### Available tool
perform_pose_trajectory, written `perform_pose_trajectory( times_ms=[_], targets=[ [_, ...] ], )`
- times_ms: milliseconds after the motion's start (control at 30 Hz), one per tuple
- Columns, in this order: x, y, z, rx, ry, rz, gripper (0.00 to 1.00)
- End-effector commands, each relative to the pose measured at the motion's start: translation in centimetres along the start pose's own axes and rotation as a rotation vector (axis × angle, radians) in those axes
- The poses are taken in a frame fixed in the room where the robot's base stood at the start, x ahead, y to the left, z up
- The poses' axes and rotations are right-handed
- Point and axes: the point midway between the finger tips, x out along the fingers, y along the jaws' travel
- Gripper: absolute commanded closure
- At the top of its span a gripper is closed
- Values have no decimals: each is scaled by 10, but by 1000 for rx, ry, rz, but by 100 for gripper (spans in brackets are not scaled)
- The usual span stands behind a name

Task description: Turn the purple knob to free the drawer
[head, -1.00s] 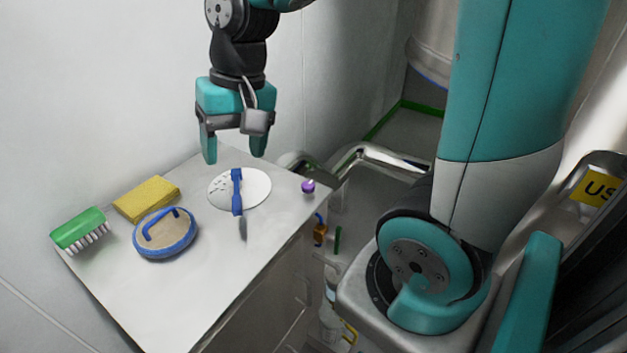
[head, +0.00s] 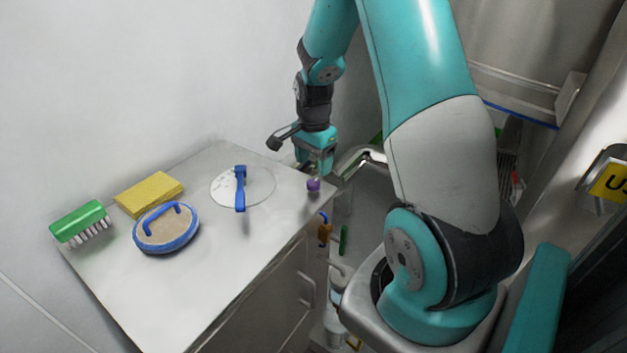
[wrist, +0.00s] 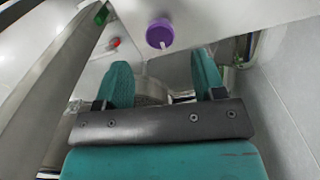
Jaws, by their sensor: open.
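My gripper (wrist: 165,75) is open and empty there. In the head view my gripper (head: 315,168) is just behind the knob, with its fingertips partly hidden. I cannot tell if it touches the knob. The drawer front (head: 285,285) with a handle (head: 307,290) is on the cabinet's right side.
On the cabinet top (head: 190,295) lie a green brush (head: 80,220), a yellow sponge (head: 148,193), a round blue-rimmed item (head: 165,230) and a white disc (head: 225,190) with a blue-handled tool (head: 240,188). Bottles stand right of the cabinet. A metal pipe (head: 355,160) is behind my gripper.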

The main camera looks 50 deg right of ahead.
Motion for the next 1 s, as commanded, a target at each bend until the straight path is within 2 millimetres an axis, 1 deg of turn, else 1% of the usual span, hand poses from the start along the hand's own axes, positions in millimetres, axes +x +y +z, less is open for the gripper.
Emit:
perform_pose_trajectory(
  times_ms=[33,100,200,300,433,700,733,767,800,867,900,933,1000],
  targets=[
    [13,1,0,-1,-3,5,37],
    [26,1,0,-1,-2,4,37],
    [41,0,0,-1,-2,3,37],
    [51,0,0,-1,-1,1,37],
    [58,0,0,-1,-1,0,37],
    [59,0,0,-1,0,-1,37],
    [59,0,0,-1,0,-1,41],
    [59,0,0,-1,0,-1,48],
    [59,0,0,-1,0,-1,57],
    [59,0,0,-1,0,-1,71],
    [59,0,0,-1,0,-1,80],
    [58,0,0,-1,0,-1,86],
    [58,0,0,-1,0,0,86]
  ],
)
